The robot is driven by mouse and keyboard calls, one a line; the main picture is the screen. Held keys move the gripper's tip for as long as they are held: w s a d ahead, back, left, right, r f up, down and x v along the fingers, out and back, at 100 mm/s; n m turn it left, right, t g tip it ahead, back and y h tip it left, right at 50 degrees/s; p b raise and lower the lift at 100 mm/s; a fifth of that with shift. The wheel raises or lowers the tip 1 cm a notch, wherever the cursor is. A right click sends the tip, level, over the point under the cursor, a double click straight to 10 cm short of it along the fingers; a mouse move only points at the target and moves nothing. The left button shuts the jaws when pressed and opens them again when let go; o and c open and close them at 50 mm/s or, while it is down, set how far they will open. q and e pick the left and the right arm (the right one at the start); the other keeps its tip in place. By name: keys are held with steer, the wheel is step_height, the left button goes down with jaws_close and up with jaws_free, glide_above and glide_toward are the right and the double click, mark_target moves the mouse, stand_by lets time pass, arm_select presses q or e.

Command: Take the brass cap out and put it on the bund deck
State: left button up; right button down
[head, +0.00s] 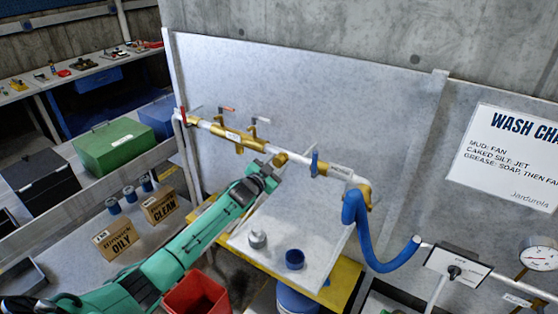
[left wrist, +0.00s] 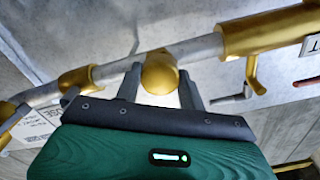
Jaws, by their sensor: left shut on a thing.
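The brass cap (left wrist: 158,74) is a round gold piece between the two fingers of my left gripper (left wrist: 160,85) in the left wrist view. It sits against the grey pipe, at a branch facing me; I cannot tell whether it is still seated there. In the head view my left gripper (head: 274,166) reaches up to the pipe from the lower left, and the cap (head: 281,158) shows just past its fingertips. The bund deck (head: 265,235) is the pale sheet with yellow edges below the pipe. My right gripper is not in view.
A grey metal cup (head: 258,239) and a blue pot (head: 294,259) stand on the deck, with bare room around them. The pipe carries brass valves (head: 238,138) and a blue hose (head: 365,230). A red bin (head: 196,294) stands at the front left.

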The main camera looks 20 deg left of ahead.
arm_select(q)
steer(key=n, duration=0.2)
steer(key=shift+n, duration=0.3)
steer(key=shift+r+n+p, duration=0.1)
steer(key=shift+n+p, duration=0.2)
steer(key=shift+n, duration=0.5)
steer(key=n, duration=0.3)
steer(key=shift+n, duration=0.3)
steer(key=o, duration=1.2)
steer(key=shift+c, duration=0.5)
